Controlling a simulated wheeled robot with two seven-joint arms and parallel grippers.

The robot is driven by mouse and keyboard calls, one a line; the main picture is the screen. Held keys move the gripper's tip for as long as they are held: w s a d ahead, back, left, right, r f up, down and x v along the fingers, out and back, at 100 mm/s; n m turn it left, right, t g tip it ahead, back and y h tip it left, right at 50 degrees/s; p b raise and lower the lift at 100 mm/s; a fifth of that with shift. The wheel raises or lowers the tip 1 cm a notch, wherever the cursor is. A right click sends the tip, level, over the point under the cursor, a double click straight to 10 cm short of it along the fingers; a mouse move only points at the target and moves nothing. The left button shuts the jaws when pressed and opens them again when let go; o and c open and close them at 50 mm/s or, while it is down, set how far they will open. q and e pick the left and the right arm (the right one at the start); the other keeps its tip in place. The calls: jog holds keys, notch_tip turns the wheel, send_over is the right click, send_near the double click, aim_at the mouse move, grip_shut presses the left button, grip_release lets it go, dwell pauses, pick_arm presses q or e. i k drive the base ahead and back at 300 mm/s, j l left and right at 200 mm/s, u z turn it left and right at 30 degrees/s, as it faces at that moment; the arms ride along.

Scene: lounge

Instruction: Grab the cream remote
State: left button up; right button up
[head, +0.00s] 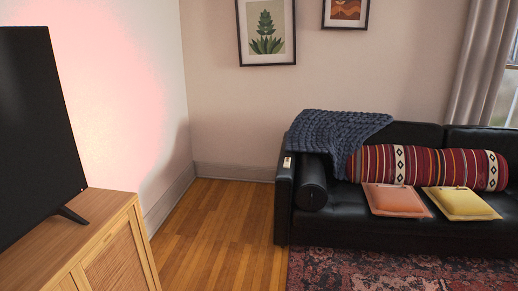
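A small cream-white object that looks like the cream remote (287,162) is at the front of the left armrest of the black sofa (340,228), across the room. It is too small to make out any buttons. Small thin items also show on top of the orange cushion (395,202) and the yellow cushion (462,206), but I cannot tell what they are. Neither of my grippers is in view.
A wooden cabinet (105,228) with a black TV (38,130) stands at the near left. Bare wood floor (215,235) lies between cabinet and sofa. A patterned rug (390,272) lies before the sofa. A blue knitted throw (335,130) drapes behind the armrest.

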aim_at(287, 165)
jog(key=i+z, duration=0.1)
jog(key=i, duration=0.4)
jog(key=i+j+z, duration=0.15)
jog(key=i, duration=0.35)
jog(key=i+j+z, duration=0.1)
jog(key=i, duration=0.4)
